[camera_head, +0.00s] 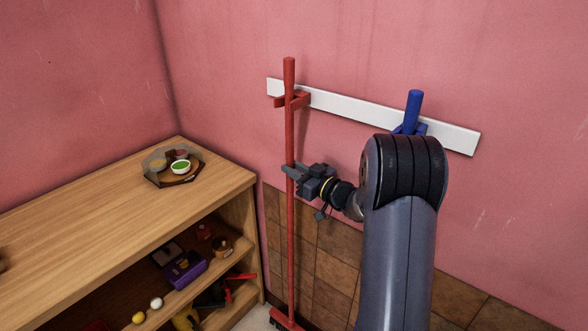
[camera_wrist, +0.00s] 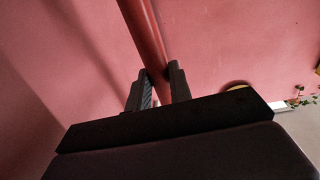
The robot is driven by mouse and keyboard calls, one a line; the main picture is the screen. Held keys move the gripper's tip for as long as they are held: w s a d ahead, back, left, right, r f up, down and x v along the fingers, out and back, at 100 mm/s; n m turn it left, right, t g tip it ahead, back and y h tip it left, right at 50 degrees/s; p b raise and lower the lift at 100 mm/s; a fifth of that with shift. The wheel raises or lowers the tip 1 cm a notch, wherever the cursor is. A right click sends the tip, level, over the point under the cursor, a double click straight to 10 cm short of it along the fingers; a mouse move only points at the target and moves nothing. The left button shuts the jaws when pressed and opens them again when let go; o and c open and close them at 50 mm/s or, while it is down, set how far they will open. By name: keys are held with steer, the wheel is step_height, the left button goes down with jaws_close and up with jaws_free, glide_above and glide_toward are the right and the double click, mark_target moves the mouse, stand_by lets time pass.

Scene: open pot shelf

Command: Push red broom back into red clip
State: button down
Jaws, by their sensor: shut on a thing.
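The red broom (camera_head: 290,215) stands nearly upright in front of the pink wall, its head low near the floor. Its upper handle is at the red clip (camera_head: 297,100) on the white rail; I cannot tell whether it sits fully inside the clip or just in front of it. My gripper (camera_head: 289,172) is shut on the broom's handle below the clip. In the wrist view the handle (camera_wrist: 146,32) runs down between the two fingers of my gripper (camera_wrist: 157,88). The lower handle is hidden there.
A white rail (camera_head: 340,106) on the wall also carries a blue handle (camera_head: 413,108), partly hidden behind my arm. A wooden shelf (camera_head: 90,225) stands close on the left, with a tray of bowls (camera_head: 152,179) on top and several items inside. Brown tiles (camera_head: 325,265) cover the lower wall.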

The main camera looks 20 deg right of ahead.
mark_target(293, 139)
steer(key=shift+f+b, duration=0.4)
steer(key=shift+f, duration=0.15)
steer(key=c, duration=1.2)
jaws_free()
step_height(293, 139, up, 10)
steer(key=shift+p, duration=0.45)
steer(key=o, duration=1.2)
